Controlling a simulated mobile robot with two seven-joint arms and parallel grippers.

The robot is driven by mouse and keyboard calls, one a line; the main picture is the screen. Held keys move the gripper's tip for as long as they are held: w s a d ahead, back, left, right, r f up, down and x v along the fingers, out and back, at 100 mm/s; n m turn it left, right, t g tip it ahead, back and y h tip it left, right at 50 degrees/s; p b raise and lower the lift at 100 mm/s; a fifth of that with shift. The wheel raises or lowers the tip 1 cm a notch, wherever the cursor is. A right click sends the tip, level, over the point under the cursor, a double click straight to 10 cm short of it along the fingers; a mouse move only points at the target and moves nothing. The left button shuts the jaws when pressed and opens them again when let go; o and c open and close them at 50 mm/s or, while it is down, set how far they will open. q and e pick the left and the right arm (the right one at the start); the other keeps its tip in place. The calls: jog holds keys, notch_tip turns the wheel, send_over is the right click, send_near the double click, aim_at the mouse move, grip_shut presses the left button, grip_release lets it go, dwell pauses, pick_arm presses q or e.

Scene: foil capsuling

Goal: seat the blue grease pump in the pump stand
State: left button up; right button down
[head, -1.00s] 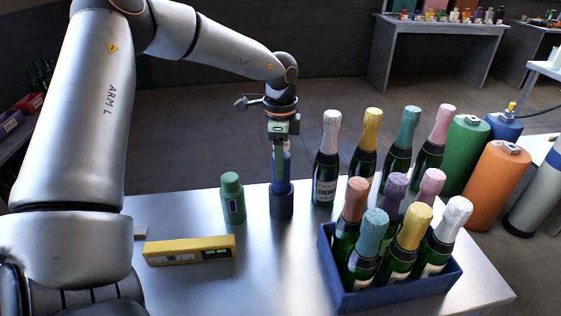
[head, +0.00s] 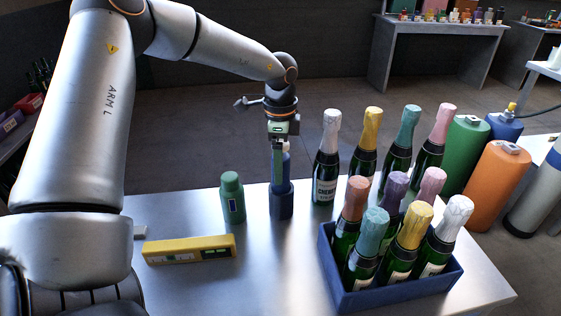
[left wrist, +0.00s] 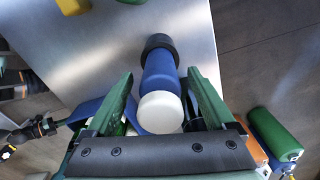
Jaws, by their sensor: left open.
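The blue grease pump (head: 286,166), with a white cap, stands upright with its lower end in the dark blue pump stand (head: 282,204) on the metal table. In the left wrist view the pump (left wrist: 160,78) runs into the dark ring of the stand (left wrist: 158,42), its white end toward me. My left gripper (head: 279,165) points down over the pump. Its green fingers (left wrist: 160,73) are open, one on each side of the blue body, with visible gaps. How deep the pump sits inside the stand is hidden. My right gripper is not in view.
A green bottle-like container (head: 232,198) stands left of the stand, with a yellow level-like bar (head: 190,250) in front. Several foil-topped bottles (head: 325,165) stand to the right, close by. A blue crate (head: 400,287) of bottles is at front right.

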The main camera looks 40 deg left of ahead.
pick_arm(q)
notch_tip(320, 180, up, 12)
jog(key=shift+r, duration=0.25)
dwell(0.3)
dwell(0.6)
